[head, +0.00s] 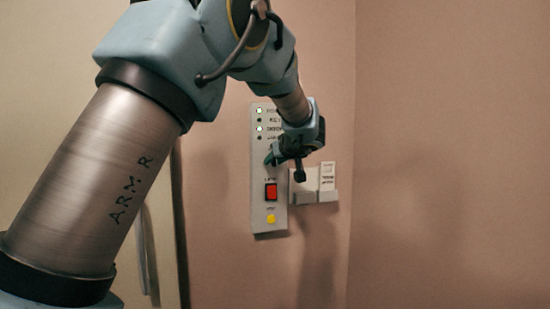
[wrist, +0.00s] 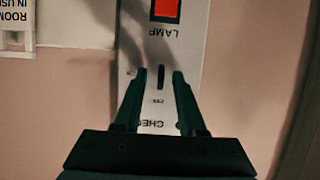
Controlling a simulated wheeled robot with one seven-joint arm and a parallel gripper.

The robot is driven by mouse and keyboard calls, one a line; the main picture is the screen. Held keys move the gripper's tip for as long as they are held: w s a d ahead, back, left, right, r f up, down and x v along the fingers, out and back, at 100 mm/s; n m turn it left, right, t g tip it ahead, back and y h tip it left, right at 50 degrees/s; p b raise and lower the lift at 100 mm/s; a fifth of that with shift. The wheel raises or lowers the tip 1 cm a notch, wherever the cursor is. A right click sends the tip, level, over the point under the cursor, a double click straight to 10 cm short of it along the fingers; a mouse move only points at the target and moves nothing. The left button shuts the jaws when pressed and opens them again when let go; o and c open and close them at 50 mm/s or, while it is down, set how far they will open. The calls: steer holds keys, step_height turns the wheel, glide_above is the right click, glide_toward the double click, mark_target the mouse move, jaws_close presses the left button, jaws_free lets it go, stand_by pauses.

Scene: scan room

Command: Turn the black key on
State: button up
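The black key (wrist: 161,78) shows in the wrist view as a thin dark upright sliver on the pale control panel (head: 266,214). A small label, too blurred to read surely, sits just below it there. My gripper (wrist: 160,77) is open, with one dark finger on each side of the key and a visible gap to it on both sides. Whether the fingertips reach past the key in depth cannot be told. In the head view my gripper (head: 284,164) is at the panel's middle and hides the key.
The panel also carries a red lamp switch (head: 271,192), a yellow button (head: 271,219) and lit indicators (head: 259,129) above. A pale wall holder with a sign (head: 327,178) is close on the panel's right in the head view. The wall further right is bare.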

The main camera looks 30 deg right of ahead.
steer(key=shift+c, duration=0.2)
jaws_close()
stand_by(0.4)
